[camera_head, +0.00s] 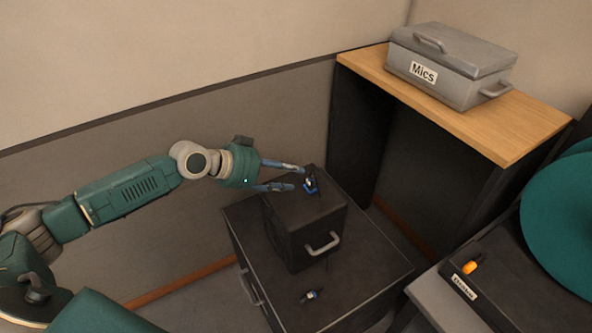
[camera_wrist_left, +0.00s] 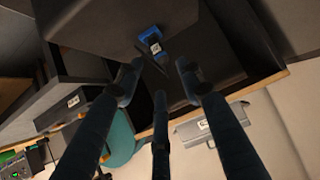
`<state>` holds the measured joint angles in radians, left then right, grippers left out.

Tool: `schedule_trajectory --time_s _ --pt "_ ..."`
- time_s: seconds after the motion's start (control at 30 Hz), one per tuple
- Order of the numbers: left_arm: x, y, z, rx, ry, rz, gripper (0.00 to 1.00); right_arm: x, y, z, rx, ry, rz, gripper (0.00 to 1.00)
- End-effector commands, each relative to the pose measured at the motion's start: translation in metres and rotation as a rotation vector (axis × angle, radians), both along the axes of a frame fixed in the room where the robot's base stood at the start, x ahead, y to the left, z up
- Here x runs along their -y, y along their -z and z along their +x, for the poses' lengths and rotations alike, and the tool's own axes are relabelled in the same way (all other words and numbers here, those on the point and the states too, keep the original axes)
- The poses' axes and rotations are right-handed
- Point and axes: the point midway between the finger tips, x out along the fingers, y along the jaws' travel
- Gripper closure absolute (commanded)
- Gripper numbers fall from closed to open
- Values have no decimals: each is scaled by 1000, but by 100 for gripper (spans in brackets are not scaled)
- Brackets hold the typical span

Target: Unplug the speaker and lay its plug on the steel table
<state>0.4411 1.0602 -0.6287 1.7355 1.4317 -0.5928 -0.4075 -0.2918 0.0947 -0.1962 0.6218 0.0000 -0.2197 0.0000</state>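A small blue and black plug (camera_head: 311,186) with a white label sits on top of a black box with a metal handle (camera_head: 300,225). The plug also shows near the top of the left wrist view (camera_wrist_left: 151,41). My left gripper (camera_head: 297,178) is open just to the left of the plug, its fingertips close to it. In the left wrist view, the plug lies just beyond the open fingertips (camera_wrist_left: 157,75), with nothing held between them. I cannot tell how deep the plug is seated. My right gripper is not in view. I cannot tell for sure which surface is the steel table.
The black box stands on a larger dark case (camera_head: 370,275), where another small plug-like piece (camera_head: 311,296) lies. A wooden-topped stand (camera_head: 510,130) carries a grey "Mics" case (camera_head: 445,65). At right, a dark labelled unit with an orange piece (camera_head: 470,267) rests on a grey surface (camera_head: 432,298).

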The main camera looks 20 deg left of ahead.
Motion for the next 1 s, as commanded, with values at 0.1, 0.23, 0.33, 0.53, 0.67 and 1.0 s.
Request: schedule_trajectory --time_s 0.1,0.23,0.33,0.53,0.67,1.0 --pt "5 8 6 -1 -1 -1 62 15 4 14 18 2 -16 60" --pt "14 19 18 1 -1 -2 62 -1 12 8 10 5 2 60" --pt "22 28 28 1 -1 -2 62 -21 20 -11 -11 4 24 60" --pt "35 42 45 1 -1 -1 62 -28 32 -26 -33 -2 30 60" --pt "40 48 52 -1 -2 -1 62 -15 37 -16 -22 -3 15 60" --pt "43 51 57 0 -2 2 62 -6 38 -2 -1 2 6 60"
